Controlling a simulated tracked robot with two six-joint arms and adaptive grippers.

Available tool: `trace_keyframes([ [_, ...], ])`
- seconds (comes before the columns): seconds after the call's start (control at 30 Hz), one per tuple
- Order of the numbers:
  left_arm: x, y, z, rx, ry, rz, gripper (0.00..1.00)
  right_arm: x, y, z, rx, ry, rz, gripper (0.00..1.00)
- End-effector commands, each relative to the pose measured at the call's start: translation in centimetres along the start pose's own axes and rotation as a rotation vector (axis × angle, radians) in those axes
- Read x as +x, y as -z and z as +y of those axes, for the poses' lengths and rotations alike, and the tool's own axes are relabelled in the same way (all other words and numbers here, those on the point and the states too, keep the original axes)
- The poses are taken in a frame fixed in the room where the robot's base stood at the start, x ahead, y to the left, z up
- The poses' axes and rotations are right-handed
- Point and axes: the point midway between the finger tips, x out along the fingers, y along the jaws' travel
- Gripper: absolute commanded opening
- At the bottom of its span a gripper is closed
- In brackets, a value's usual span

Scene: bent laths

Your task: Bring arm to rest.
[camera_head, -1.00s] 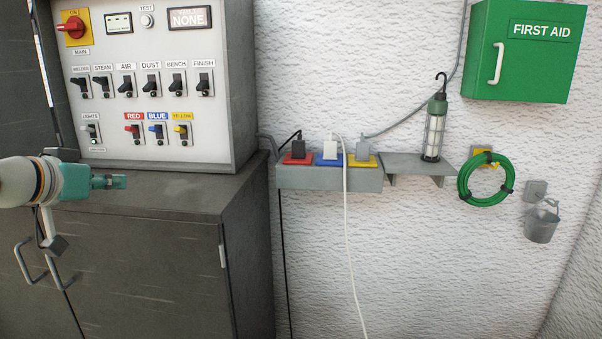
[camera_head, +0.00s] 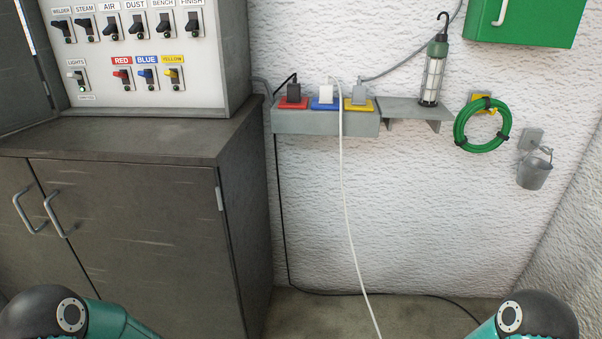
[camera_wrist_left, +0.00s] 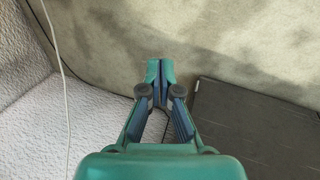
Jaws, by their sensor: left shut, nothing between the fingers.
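My left gripper (camera_wrist_left: 160,72) shows in the left wrist view with its fingers together and nothing between them. It is over bare floor, beside a dark flat panel. In the head view neither gripper is visible. Only the upper parts of my arms show at the bottom left and bottom right corners.
A grey cabinet (camera_head: 130,215) with a switch panel (camera_head: 150,60) stands at the left. A socket strip (camera_head: 325,122), a shelf with a lamp (camera_head: 432,75), a green cable coil (camera_head: 482,125) and a small bucket (camera_head: 534,173) are on the wall. A white cable (camera_head: 347,220) hangs to the floor.

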Motion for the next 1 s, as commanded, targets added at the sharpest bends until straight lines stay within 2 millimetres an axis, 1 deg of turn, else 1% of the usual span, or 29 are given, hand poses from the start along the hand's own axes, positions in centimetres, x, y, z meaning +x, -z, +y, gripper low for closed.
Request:
trace_keyframes([
  [0.03,1.3,-2.9,0.5,-0.016,-0.006,-0.044,0.0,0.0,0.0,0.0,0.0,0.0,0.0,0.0],
  [0.07,1.9,-4.3,0.7,-0.027,-0.008,-0.063,0.0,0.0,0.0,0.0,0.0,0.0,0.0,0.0],
  [0.1,2.5,-6.2,1.1,-0.041,-0.01,-0.083,0.0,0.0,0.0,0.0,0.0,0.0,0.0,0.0],
  [0.2,3.3,-10.4,1.9,-0.081,-0.013,-0.118,0.0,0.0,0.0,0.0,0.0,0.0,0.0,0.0],
  [0.23,3.3,-11.4,2.2,-0.096,-0.012,-0.118,0.0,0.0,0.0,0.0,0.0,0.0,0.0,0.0],
  [0.3,3.0,-12.5,2.5,-0.135,-0.007,-0.087,0.0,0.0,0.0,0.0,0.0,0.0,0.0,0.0],
  [0.33,2.9,-12.4,2.5,-0.154,-0.004,-0.062,0.0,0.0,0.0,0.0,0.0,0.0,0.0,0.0],
  [0.37,2.9,-11.6,2.3,-0.176,0.0,-0.025,0.0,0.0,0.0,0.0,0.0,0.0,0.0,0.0],
  [0.4,2.9,-10.2,1.9,-0.22,0.007,0.031,0.0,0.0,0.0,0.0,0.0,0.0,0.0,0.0],
  [0.43,1.5,-10.3,2.5,-0.224,0.006,0.022,0.0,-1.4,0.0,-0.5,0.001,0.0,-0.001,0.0],
  [0.5,-0.1,-10.3,3.0,-0.22,0.006,0.017,0.0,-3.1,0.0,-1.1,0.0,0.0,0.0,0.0],
  [0.57,-1.3,-10.2,3.5,-0.219,0.006,0.017,0.0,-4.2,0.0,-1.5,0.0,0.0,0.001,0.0],
  [0.67,-3.5,-10.1,4.3,-0.218,0.006,0.017,0.0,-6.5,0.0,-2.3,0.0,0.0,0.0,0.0],
  [0.77,-6.2,-9.9,5.2,-0.217,0.006,0.017,0.0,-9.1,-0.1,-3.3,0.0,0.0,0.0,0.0],
  [0.9,-10.4,-9.7,6.7,-0.217,0.006,0.017,0.0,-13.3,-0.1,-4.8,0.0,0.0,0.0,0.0],
  [1.0,-12.6,-9.5,7.6,-0.217,0.006,0.017,0.0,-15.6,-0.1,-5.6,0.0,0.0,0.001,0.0],
])
